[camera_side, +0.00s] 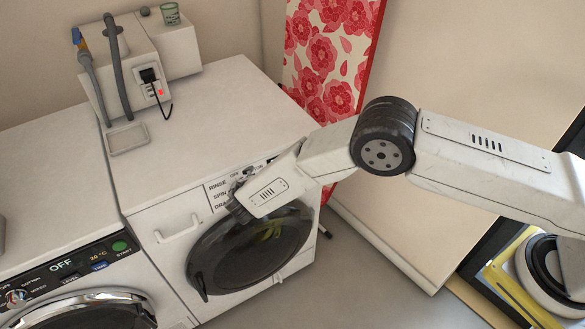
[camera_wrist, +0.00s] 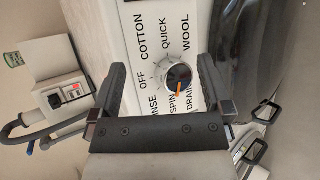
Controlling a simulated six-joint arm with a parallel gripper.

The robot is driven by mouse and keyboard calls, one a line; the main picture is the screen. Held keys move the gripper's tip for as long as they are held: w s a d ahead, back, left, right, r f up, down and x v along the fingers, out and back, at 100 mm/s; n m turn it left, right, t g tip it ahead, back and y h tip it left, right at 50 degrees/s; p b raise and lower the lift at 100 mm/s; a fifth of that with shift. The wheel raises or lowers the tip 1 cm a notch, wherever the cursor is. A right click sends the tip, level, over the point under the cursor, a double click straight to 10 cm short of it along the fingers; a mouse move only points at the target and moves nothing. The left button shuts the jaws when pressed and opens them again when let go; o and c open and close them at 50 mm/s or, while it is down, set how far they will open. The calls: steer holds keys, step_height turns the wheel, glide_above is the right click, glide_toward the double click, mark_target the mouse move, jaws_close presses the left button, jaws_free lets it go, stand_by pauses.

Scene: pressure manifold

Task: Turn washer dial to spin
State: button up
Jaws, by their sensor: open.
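The washer dial (camera_wrist: 179,77) is a dark round knob with a pale rim on the white control panel. Its orange pointer points down in the wrist view, toward the SPIN label (camera_wrist: 173,104). My gripper (camera_wrist: 161,66) is open, with one dark finger on each side of the dial. The right finger is close to the dial; the left finger is farther off, with a gap. I cannot tell how far the fingertips are from the panel. In the side view my gripper (camera_side: 238,207) is at the front panel of the washer (camera_side: 220,105) and hides most of the dial.
The panel also reads COTTON, QUICK, WOOL, OFF, RINSE and DRAIN. Below it is the round dark door (camera_side: 225,262). A second machine (camera_side: 60,225) stands at left. A box with hoses and a plug (camera_side: 135,60) is behind. A flowered board (camera_side: 325,55) leans at the wall.

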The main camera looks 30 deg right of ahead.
steer(key=s+a+n+t+y, duration=0.1)
steer(key=n, duration=0.5)
steer(key=s+a+f+n+t+y, duration=0.1)
steer(key=n+t+y, duration=0.1)
steer(key=n, duration=0.5)
steer(key=s+a+f+n+t+y, duration=0.1)
steer(key=n+y, duration=0.1)
steer(key=n, duration=0.4)
steer(key=shift+s+n, duration=0.3)
steer(key=shift+w, duration=0.1)
steer(key=shift+x, duration=3.8)
steer(key=shift+r, duration=0.1)
steer(key=c, duration=1.2)
steer(key=shift+c, duration=0.2)
